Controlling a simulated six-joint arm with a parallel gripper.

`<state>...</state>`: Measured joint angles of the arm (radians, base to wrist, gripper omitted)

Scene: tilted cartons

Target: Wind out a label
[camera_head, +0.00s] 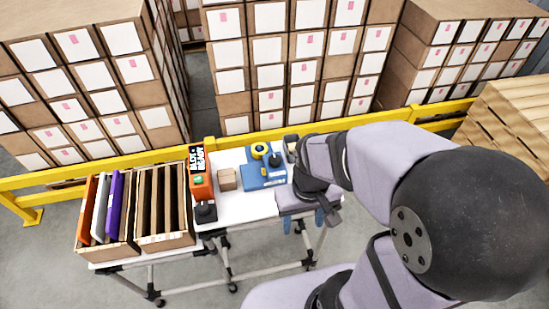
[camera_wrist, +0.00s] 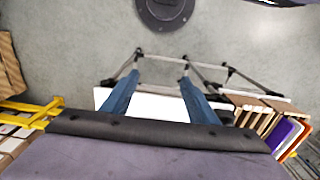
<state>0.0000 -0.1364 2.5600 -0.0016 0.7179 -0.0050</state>
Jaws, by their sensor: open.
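An orange-red device (camera_head: 201,187) with a green spot and a black front part stands on the white table, left of its middle. A blue device (camera_head: 263,172) with a yellow round part stands on a blue base farther right. I cannot tell which one holds the labels, and no wound-out label shows. My gripper (camera_head: 303,221) is at the table's right end, right of both devices and apart from them. In the wrist view my gripper (camera_wrist: 158,80) shows two blue fingers spread apart with nothing between them. Neither device can be made out there.
A small brown carton (camera_head: 227,180) sits between the devices. Left of them stand a slotted crate (camera_head: 165,241) and a crate holding orange, white and purple flat items (camera_head: 115,200). A yellow rail (camera_head: 440,121) runs behind the table (camera_head: 246,208). Stacked labelled cartons fill the background.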

